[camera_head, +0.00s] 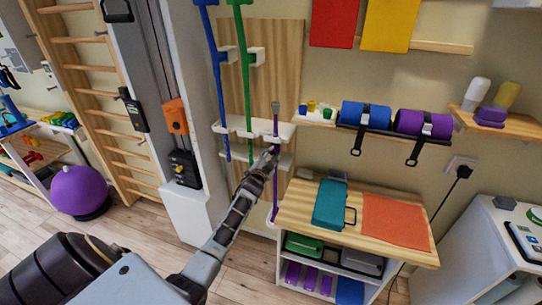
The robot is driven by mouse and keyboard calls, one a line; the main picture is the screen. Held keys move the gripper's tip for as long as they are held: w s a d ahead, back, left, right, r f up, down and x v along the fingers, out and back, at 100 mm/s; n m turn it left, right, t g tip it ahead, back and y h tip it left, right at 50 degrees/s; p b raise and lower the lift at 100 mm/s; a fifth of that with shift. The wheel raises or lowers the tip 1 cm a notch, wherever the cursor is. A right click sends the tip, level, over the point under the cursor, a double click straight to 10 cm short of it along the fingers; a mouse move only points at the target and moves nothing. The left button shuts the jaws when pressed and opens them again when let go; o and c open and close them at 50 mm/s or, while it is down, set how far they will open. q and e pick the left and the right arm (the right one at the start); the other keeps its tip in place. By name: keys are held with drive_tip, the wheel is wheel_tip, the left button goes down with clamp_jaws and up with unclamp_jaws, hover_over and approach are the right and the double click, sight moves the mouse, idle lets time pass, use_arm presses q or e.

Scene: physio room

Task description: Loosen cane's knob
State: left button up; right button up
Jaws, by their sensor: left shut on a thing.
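A slim purple cane (275,187) stands nearly upright in a white wall rack (232,126), with a grey top (275,107) above the rack's shelf. My left gripper (271,152) reaches up from below and is shut at the cane's shaft, just below the upper shelf of the rack. The knob cannot be made out; the gripper's fingers cover that part of the shaft. My right gripper is not in view.
Blue (219,80) and green (242,80) poles stand left of the cane. A wooden-topped cabinet (368,254) with a teal case (331,204) and orange mat (395,222) is close at right. A shelf above holds blue (364,114) and purple (421,123) rolls.

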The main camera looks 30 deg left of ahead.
use_arm(q)
drive_tip(key=n+p, duration=0.1)
drive_tip(key=n, duration=0.4)
drive_tip(key=shift+d+n, duration=0.1)
drive_tip(key=shift+n, duration=0.2)
drive_tip(key=shift+f+n+p, duration=0.1)
drive_tip(key=shift+n+p, duration=0.4)
drive_tip(key=shift+n, duration=0.8)
drive_tip(key=o, duration=1)
drive_tip(key=shift+s, duration=0.1)
drive_tip(key=shift+v, duration=5.85)
